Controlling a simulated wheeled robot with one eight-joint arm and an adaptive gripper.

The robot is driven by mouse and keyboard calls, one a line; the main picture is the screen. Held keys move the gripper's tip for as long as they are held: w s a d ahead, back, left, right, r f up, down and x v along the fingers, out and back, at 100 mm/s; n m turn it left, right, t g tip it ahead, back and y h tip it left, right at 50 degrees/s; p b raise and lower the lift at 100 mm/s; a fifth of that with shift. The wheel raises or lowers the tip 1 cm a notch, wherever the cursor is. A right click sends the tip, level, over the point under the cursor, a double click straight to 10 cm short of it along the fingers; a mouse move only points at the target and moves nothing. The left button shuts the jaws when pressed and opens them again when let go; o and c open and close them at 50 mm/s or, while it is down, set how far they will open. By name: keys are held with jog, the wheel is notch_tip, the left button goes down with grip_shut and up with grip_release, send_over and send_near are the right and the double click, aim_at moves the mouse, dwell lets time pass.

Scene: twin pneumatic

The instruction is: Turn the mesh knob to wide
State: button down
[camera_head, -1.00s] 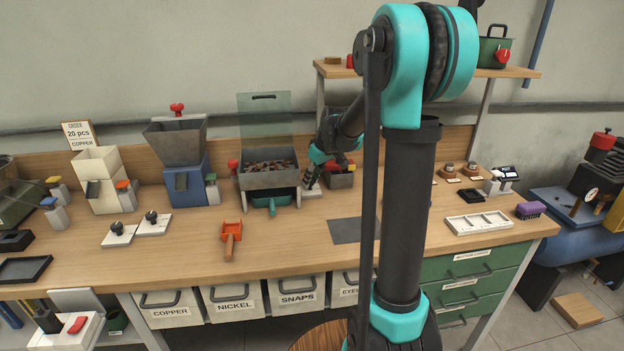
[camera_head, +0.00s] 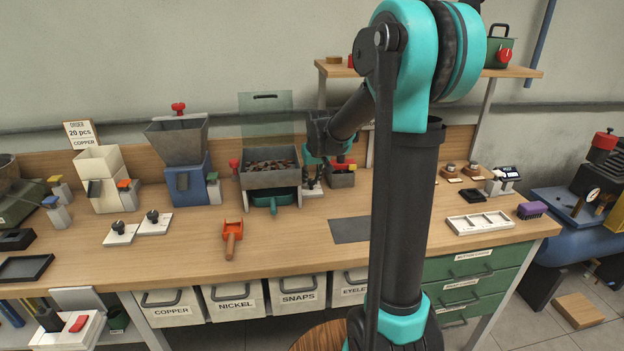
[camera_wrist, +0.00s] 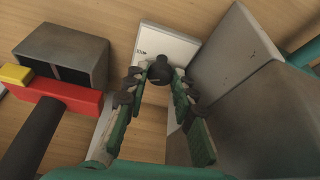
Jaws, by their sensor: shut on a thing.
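The mesh knob (camera_wrist: 159,70) is a small black knob on a white plate (camera_wrist: 178,44), seen in the wrist view. In the head view the plate (camera_head: 312,192) lies on the bench just right of the grey sieve box. My gripper (camera_wrist: 159,76) has its two fingertips on either side of the knob and is shut on it. In the head view my gripper (camera_head: 312,182) points down over the plate, and the knob is hard to make out there. Small marks show at the plate's left edge, too small to read.
The grey sieve box (camera_head: 270,178), holding copper-coloured pieces, stands close left of my gripper. A grey two-compartment bin (camera_wrist: 64,52) with a red bar (camera_wrist: 60,98) and yellow block stands close on the other side. Two more black knobs on plates (camera_head: 137,228) sit farther left.

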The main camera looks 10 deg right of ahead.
jog(key=c, duration=1.3)
grip_release()
